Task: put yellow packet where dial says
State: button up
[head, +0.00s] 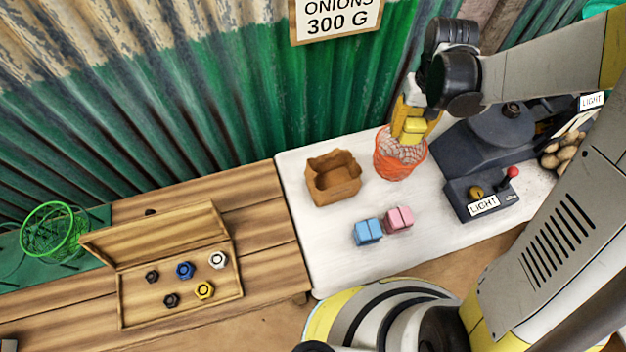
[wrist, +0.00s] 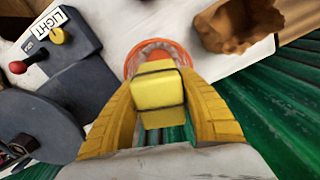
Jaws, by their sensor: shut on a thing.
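The yellow packet (head: 414,126) is held in my gripper (head: 410,133), over the orange mesh basket (head: 392,168) on the white table. In the wrist view the yellow packet (wrist: 158,92) sits between both yellow fingers, with the basket rim (wrist: 134,58) behind it. I cannot tell whether the packet is above the rim or partly inside. A dark weighing device (head: 495,140) stands right of the basket. Its front box has a LIGHT label (head: 484,206), a brass knob and a red-tipped lever. No dial reading is legible.
An open brown paper bag (head: 333,185) stands left of the basket. Blue (head: 368,232) and pink (head: 399,219) packets lie in front. A second LIGHT label (head: 591,101) is near brown lumps (head: 566,149).

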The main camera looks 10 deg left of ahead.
jog(key=s+a+n+b, duration=0.1)
jog(key=s+a+n, duration=0.25)
jog(key=a, duration=0.45)
jog(key=s+a+n+b, duration=0.1)
jog(key=s+a+n, duration=0.2)
jog(key=a+n, duration=0.35)
jog(key=m+b, duration=0.1)
jog(key=b, duration=0.7)
send_near(332, 183)
jog(key=f, duration=0.5)
jog(key=s+f, duration=0.1)
jog(key=f, duration=0.1)
jog(key=shift+f, duration=0.25)
jog(key=shift+f, duration=0.15)
jog(key=o, duration=1.3)
